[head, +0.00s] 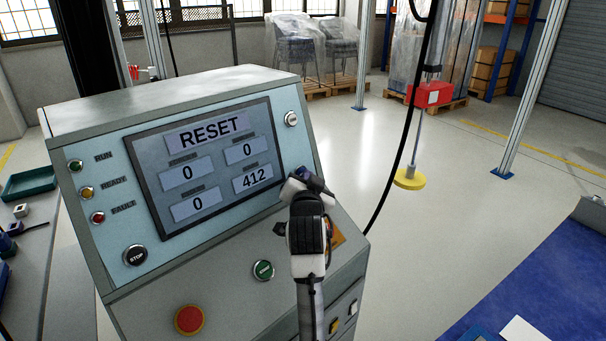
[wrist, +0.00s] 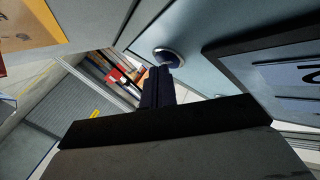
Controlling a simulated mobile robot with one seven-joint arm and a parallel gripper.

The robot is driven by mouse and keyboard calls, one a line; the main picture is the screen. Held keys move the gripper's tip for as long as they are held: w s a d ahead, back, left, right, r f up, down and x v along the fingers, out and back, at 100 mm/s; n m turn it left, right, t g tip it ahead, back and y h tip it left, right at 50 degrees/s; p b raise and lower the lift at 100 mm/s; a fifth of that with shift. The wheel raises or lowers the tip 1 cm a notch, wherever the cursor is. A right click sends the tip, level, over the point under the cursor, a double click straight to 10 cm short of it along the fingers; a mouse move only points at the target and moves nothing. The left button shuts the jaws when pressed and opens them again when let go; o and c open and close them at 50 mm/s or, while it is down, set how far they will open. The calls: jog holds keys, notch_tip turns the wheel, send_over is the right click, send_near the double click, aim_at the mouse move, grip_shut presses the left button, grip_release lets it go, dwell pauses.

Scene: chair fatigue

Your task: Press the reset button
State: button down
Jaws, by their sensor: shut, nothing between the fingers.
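The control panel (head: 108,235) stands at the left in the head view, and its screen (head: 160,150) reads RESET at the top. My gripper (head: 310,180) is in front of the panel's right edge, near the screen's lower right corner. In the wrist view my shut, empty fingers (wrist: 158,86) point at a round, dark-faced button (wrist: 168,57) with a pale ring. Their tips overlap its lower edge; I cannot tell whether they touch it. No label on it is readable. In the head view my gripper seems to hide it.
The panel also has a pale button (head: 291,119), a black STOP button (head: 135,255), a green button (head: 263,271) and a red button (head: 189,319). A black cable (head: 405,145) hangs right of the panel. Open floor (head: 460,190) lies to the right.

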dwell(0.5)
jog(key=shift+s+d+r+p, duration=0.15)
jog(key=shift+s+d+p, duration=0.15)
jog(key=shift+s+d, duration=0.2)
jog(key=shift+s+d+r+p, duration=0.3)
jog(key=shift+s+d+p, duration=0.1)
jog(key=shift+s+d, duration=0.45)
jog(key=shift+s+d+r+p, duration=0.35)
jog(key=shift+s+d, duration=0.4)
jog(key=shift+d, duration=0.2)
